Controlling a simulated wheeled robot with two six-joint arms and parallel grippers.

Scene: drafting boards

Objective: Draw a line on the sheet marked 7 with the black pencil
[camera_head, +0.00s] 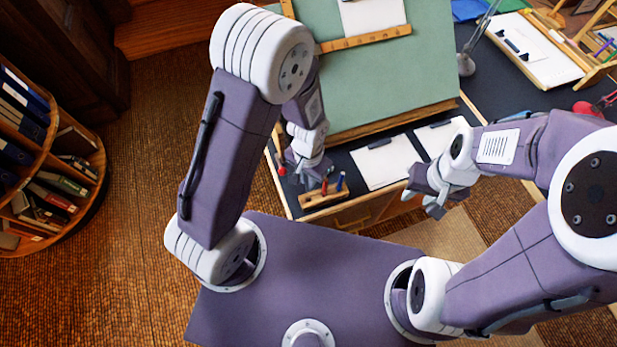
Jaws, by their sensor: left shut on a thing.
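My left gripper (306,173) is low over the near left corner of the desk, just behind a wooden pencil block (326,197). It is shut on a thin thing, most likely the black pencil, which is mostly hidden. The block holds a red pencil (324,187) and a blue pencil (340,182). One white sheet (387,164) with a dark clip lies right of the block. A second clipped sheet (437,137) lies further right, partly behind my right arm. No number is readable on either. My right gripper (425,201) is open and empty, in front of the desk edge.
A green drafting board (385,75) rises behind the sheets, with a wooden ledge and another paper (371,15) on it. A small red object (281,170) is at the desk's left edge. A lamp base (466,65) stands right. A round bookcase (50,165) is far left.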

